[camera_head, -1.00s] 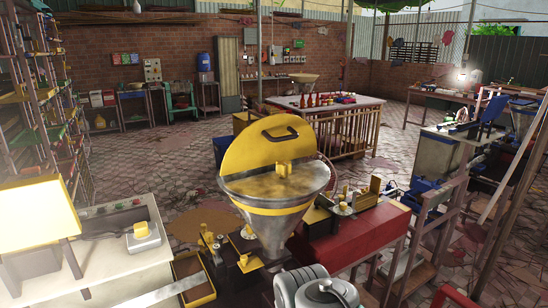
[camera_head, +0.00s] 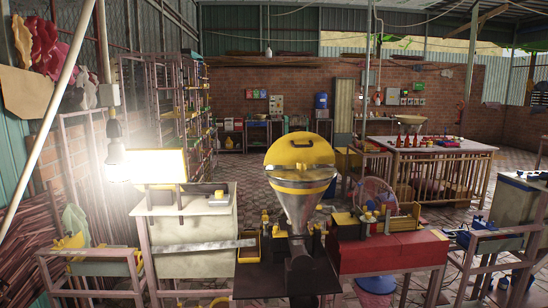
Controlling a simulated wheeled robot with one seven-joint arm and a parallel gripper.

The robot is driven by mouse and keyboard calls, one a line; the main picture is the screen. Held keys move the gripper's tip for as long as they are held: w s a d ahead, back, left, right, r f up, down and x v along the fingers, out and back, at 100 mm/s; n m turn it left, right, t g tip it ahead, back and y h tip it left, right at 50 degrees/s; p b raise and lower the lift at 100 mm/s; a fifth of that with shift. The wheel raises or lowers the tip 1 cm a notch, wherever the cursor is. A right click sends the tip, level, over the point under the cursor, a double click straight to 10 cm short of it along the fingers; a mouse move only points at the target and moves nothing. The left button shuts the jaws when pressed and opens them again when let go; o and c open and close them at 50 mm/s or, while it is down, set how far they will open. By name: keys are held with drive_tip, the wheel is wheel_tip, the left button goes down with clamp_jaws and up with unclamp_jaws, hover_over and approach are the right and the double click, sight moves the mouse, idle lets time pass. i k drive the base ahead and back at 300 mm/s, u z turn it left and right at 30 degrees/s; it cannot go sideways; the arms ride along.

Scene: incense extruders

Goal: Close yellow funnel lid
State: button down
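The metal funnel (camera_head: 298,203) stands near the middle of the view, with a yellow band around its upper part. Its yellow lid (camera_head: 298,148) is raised: the half-round flap stands up at the back of the rim, with a dark handle on its face. A small yellow block sits at the flap's lower edge. The funnel narrows down into a dark extruder body (camera_head: 304,262). My gripper is not in view, and nothing is seen touching the lid.
A red bench (camera_head: 388,252) stands right of the funnel, with a fan (camera_head: 372,193) behind it. A pale table (camera_head: 185,205) stands to the left, near a bright bulb (camera_head: 116,155). A yellow tray (camera_head: 248,245) lies between. Another worktable (camera_head: 437,143) stands at the back right.

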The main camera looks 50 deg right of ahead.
sight(293, 148)
drive_tip(key=z, duration=0.55)
drive_tip(key=i, duration=0.45)
drive_tip(key=z, duration=0.45)
